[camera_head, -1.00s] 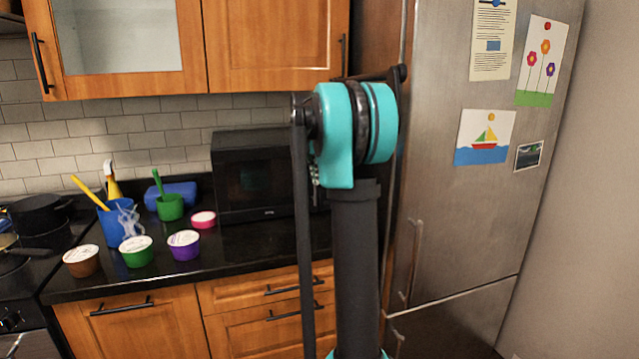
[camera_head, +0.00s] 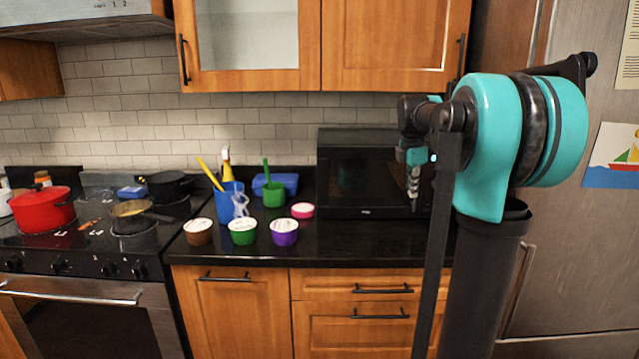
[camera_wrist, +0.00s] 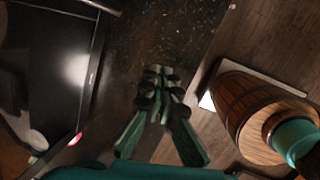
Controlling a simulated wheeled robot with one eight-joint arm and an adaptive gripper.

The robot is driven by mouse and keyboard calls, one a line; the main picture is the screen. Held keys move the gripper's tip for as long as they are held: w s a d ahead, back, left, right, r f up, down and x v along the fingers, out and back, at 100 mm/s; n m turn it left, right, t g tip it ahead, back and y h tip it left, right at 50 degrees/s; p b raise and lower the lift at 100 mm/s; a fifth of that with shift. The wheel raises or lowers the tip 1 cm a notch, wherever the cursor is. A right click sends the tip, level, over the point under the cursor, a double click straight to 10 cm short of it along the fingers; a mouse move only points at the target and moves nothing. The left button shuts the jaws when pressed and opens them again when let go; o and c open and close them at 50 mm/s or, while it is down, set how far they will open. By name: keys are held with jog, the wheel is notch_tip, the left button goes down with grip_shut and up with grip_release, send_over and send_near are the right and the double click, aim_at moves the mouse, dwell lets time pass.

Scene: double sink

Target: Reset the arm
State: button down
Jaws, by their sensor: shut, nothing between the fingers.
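My gripper (camera_head: 413,185) hangs pointing down in front of the black microwave in the head view, to the left of my teal and black arm. In the wrist view my gripper (camera_wrist: 160,80) shows its two green and black fingers drawn together at the tips. Nothing is held between them. The dark speckled counter (camera_wrist: 185,35) lies beyond the fingertips. My gripper looks clear of the counter and of the objects on it.
The microwave (camera_head: 365,175) stands behind my gripper. To its left are a blue cup (camera_head: 227,203), a green cup (camera_head: 273,196) and several lidded tubs, including a purple one (camera_head: 284,234). A stove with a red pot (camera_head: 42,210) is far left; the fridge (camera_head: 575,260) is right.

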jog(key=s+a+f+m, duration=0.3)
jog(key=s+f+m, duration=0.3)
jog(key=s+f, duration=0.3)
jog(key=s+a+f+m+t+y, duration=0.1)
jog(key=s+a+f+m, duration=0.3)
jog(key=s+f+m, duration=0.3)
jog(key=s+a+f+m+t, duration=0.1)
jog(key=s+a+f+m, duration=0.3)
jog(key=s+f, duration=0.8)
jog(key=shift+s+a+m+y, duration=0.2)
jog(key=shift+s+m+y, duration=0.3)
jog(key=shift+m, duration=0.7)
